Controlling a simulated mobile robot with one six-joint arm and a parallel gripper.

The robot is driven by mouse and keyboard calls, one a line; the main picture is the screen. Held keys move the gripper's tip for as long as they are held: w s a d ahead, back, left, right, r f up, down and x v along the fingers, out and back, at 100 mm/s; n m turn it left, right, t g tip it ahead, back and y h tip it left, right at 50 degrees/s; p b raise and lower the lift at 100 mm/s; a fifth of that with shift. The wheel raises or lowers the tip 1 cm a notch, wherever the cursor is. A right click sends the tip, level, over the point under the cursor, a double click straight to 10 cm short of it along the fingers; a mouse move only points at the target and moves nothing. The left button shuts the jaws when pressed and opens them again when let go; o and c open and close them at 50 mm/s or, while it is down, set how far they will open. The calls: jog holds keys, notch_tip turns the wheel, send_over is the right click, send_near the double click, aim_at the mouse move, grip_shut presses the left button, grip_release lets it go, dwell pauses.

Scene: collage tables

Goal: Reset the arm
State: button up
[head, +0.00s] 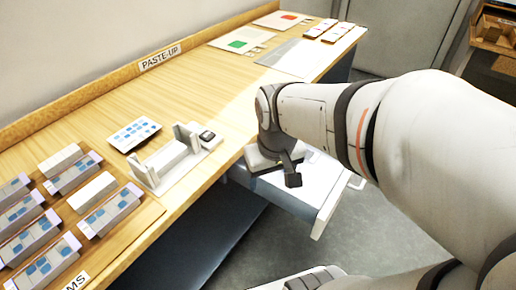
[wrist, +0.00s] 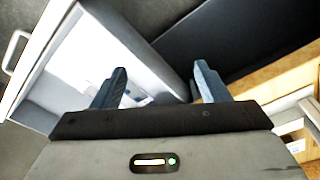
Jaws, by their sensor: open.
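My arm reaches in from the right in the head view. My gripper (head: 288,172) hangs over an open drawer (head: 325,210) at the table's front edge. In the wrist view the two dark fingers of my gripper (wrist: 160,78) are spread apart with nothing between them. The pale inside of the drawer (wrist: 100,50) lies below the fingers. Some small pale and bluish shapes lie in it, too unclear to name. The arm hides part of the drawer and table edge in the head view.
The wooden table (head: 235,105) carries a white holder (head: 165,165), a card with blue patches (head: 134,133) and several grey blocks at the left. Sheets with a green patch (head: 238,43) and a red patch (head: 284,18) lie at the far end. Floor is open at the right.

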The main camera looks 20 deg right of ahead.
jog(key=shift+s+a+f+m, duration=0.1)
jog(key=shift+s+m, duration=0.1)
jog(key=shift+s, duration=0.25)
jog(key=shift+s+a+f+m, duration=0.1)
jog(key=shift+s+m, duration=0.1)
jog(key=shift+s, duration=0.25)
